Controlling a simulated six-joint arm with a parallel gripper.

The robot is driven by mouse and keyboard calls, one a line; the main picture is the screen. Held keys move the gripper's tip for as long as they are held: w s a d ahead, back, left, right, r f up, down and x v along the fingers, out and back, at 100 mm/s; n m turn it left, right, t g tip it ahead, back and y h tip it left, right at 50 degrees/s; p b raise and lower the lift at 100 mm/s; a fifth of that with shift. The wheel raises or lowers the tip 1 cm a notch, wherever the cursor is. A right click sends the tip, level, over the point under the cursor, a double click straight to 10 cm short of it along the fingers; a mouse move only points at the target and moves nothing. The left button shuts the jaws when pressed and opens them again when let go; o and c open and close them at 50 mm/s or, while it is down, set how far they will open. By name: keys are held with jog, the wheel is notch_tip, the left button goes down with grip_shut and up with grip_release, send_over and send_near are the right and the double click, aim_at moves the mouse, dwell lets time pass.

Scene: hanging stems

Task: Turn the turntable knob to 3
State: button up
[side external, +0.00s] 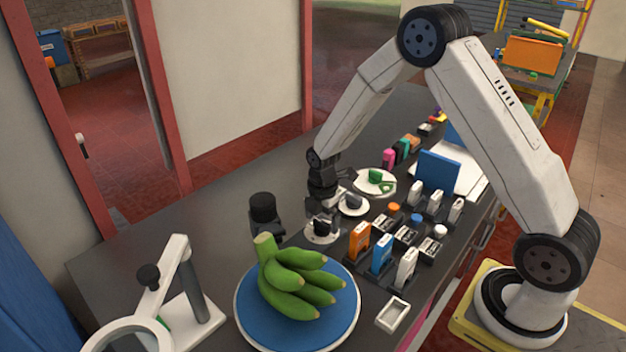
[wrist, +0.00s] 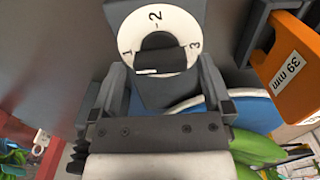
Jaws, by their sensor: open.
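The turntable knob is a dark bar-shaped grip (wrist: 160,61) on a white dial (wrist: 134,32) marked 1 at left, 2 at top and 3 at right in the wrist view. A short white line shows at the grip's lower left; I cannot tell surely which number it points to. My gripper (wrist: 162,72) is open, with one finger on each side of the grip and gaps visible. In the side view my gripper (side external: 322,216) points down over the dial (side external: 310,238). Beside it is the blue turntable (side external: 252,318), bearing green bananas (side external: 290,287).
A magnifier stand (side external: 190,285) is at front left, and a black knobbed post (side external: 263,212) stands left of my gripper. Orange (side external: 358,242), blue (side external: 382,255) and white (side external: 405,268) upright blocks stand to the right. Two more white discs lie behind.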

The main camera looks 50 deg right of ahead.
jog(key=shift+f, duration=0.45)
jog(key=c, duration=1.2)
jog(key=shift+o, duration=0.2)
